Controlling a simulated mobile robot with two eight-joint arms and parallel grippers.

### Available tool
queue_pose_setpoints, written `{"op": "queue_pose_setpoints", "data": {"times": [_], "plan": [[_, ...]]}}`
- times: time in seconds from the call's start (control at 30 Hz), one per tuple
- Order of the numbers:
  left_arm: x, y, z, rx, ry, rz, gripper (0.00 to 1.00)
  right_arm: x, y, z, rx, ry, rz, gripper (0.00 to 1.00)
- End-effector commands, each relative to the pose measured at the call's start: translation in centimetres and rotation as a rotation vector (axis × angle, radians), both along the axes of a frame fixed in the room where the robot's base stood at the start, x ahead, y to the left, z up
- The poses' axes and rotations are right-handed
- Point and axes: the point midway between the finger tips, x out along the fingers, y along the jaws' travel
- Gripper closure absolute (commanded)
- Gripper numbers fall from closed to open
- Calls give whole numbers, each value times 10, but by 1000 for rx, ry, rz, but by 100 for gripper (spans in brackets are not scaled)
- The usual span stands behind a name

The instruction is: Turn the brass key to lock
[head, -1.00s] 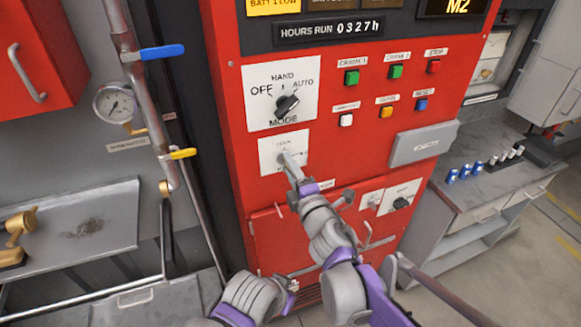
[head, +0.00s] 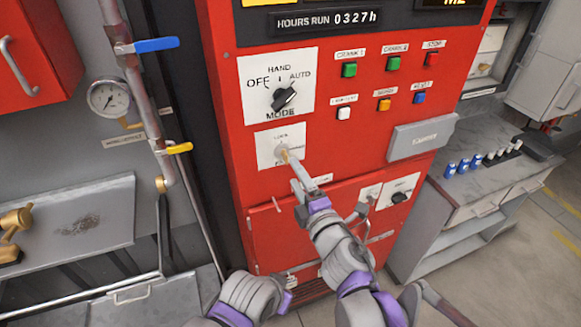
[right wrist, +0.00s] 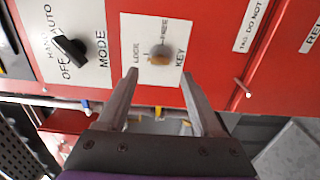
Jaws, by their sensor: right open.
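The brass key (right wrist: 159,57) sits in a white plate (head: 271,141) on the red pump panel, below the mode switch. In the right wrist view the plate (right wrist: 137,33) reads LOCK, FREE and KEY; I cannot tell for sure which mark the key points at. My right gripper (head: 291,163) reaches up to the plate from below right. In the right wrist view its two fingers (right wrist: 160,75) are spread, with the key beyond and between their tips and nothing held. In the head view its fingers partly hide the key. My left gripper does not show clearly.
The black mode switch (head: 283,97) is just above the plate. Several coloured push buttons (head: 384,104) and a grey box (head: 421,138) are to the right. A pipe with a gauge (head: 109,97) and a yellow-handled valve (head: 178,149) stands to the left.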

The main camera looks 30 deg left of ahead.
Motion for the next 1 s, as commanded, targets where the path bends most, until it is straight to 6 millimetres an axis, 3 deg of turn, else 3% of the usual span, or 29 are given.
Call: {"op": "queue_pose_setpoints", "data": {"times": [0.2, 0.37, 0.9, 1.0], "plan": [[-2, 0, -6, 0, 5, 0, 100, -22, -27, 0, 1, 1, -1, 32], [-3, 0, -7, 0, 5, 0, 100, -30, -35, 0, -1, -1, 0, 32], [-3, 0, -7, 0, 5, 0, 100, -31, -37, 0, 1, 1, -2, 32], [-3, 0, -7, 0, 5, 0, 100, -24, -50, -1, 17, 31, -42, 32]]}}
